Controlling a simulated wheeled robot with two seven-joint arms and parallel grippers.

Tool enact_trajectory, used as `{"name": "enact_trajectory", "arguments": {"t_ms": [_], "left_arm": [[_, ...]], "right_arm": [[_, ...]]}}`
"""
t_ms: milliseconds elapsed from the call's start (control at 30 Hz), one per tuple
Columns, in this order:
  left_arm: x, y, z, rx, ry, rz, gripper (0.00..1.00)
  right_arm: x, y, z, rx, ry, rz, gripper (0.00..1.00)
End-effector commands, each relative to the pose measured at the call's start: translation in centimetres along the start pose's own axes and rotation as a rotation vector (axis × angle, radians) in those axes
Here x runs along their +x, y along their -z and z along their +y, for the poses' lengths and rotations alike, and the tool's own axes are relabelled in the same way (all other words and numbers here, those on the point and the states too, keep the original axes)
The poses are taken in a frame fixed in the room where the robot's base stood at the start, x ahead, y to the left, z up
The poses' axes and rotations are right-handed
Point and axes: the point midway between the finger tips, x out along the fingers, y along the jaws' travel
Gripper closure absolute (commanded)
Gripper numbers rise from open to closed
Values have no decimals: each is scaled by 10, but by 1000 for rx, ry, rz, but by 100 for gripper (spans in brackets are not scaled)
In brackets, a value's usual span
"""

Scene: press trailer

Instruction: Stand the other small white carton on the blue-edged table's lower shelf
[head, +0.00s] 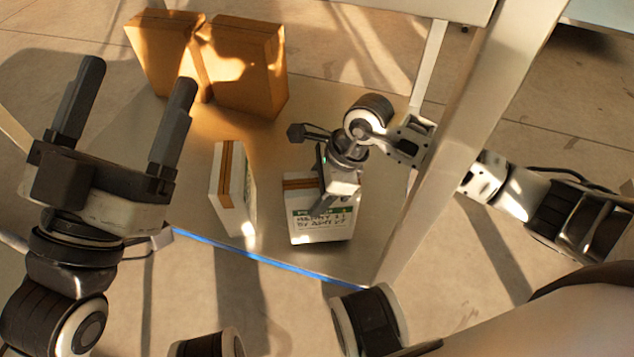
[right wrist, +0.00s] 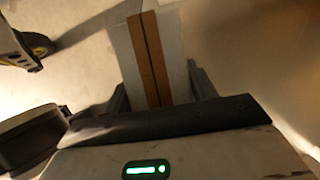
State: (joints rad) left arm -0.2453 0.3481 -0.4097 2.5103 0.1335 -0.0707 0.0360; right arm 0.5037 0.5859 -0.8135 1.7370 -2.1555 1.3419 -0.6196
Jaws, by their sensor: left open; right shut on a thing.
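The blue-edged table's lower shelf (head: 300,258) fills the middle of the head view. One small white carton (head: 233,192) with a brown tape stripe stands upright on it, left of my right gripper. The other small white carton (head: 322,226), with a green band and dark print, is between the fingers of my right gripper (head: 325,190). It is over the shelf near the front edge; whether its base touches cannot be told. In the right wrist view this carton (right wrist: 178,45) shows its brown stripe between the fingers (right wrist: 162,90). My left gripper (head: 136,78) is open and empty at left.
Two larger brown cartons (head: 165,52) (head: 248,65) stand at the back left of the shelf. A pale table leg (head: 470,130) rises on the right, with my right arm reaching in behind it. A narrow gap separates the white cartons.

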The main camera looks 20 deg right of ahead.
Motion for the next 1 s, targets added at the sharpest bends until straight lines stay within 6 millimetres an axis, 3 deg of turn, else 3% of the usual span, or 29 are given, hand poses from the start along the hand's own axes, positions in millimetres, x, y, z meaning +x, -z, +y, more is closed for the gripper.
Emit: {"name": "enact_trajectory", "arguments": {"t_ms": [200,633,667,700,1000], "left_arm": [[2,18,6,138,-51,140,22],[2,22,7,154,-56,158,22],[2,22,7,154,-56,159,22],[2,22,7,153,-56,159,22],[2,23,7,152,-57,158,22]], "right_arm": [[24,9,-1,-1,3,-4,100],[27,10,-1,-1,3,-4,100],[28,12,0,0,-1,1,35],[28,12,0,0,-1,1,24],[28,12,0,0,-1,2,22]]}}
